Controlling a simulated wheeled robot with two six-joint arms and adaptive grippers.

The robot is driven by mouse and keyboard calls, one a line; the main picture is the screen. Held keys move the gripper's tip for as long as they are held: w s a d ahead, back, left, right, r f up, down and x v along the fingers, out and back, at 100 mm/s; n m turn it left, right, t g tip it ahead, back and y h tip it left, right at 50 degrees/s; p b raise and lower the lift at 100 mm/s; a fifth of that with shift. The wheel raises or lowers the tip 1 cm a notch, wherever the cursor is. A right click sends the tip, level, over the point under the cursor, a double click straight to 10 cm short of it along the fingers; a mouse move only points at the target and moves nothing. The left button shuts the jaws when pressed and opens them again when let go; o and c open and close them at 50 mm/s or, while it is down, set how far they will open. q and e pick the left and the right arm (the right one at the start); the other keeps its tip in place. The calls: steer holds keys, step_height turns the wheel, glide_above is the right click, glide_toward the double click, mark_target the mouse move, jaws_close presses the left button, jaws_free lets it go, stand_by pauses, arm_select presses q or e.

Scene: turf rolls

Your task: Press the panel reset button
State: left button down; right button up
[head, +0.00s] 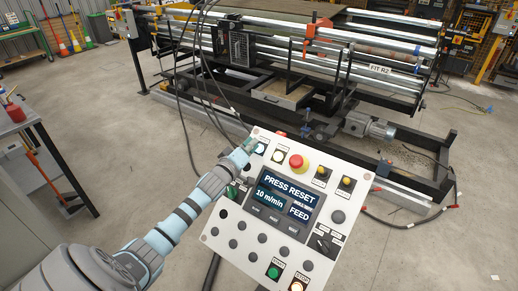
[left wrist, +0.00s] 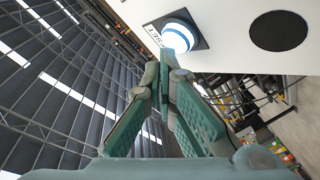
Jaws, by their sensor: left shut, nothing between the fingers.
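The white control panel (head: 222,226) stands tilted in front of me, and its screen (head: 285,199) reads "PRESS RESET". My left gripper (head: 249,145) is at the panel's upper left corner, shut and empty. In the left wrist view its closed fingertips (left wrist: 168,54) overlap the lower edge of a blue and white round button (left wrist: 180,32) on a dark square plate. The label beside that button is partly hidden and seems to read "RESET". The button also shows next to the fingertips in the head view (head: 261,149). I cannot tell whether the fingertips touch it. My right gripper is not in view.
A red mushroom button (head: 296,161) and yellow-topped switches (head: 322,172) sit along the panel's upper edge. A green button (head: 273,272) is near its bottom. Black cables hang behind the panel's left side. A large roller machine (head: 290,60) stands beyond.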

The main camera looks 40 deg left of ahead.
arm_select(q)
steer(key=shift+w+f, duration=0.35)
steer(key=shift+f, duration=0.05)
stand_by(0.9)
stand_by(0.3)
steer(key=shift+s+r+p, duration=0.5)
steer(key=shift+r+p, duration=0.15)
steer(key=s+r+p, duration=0.2)
steer(key=s+r, duration=0.1)
steer(key=shift+s+r, duration=0.15)
steer(key=shift+r, duration=0.25)
stand_by(0.6)
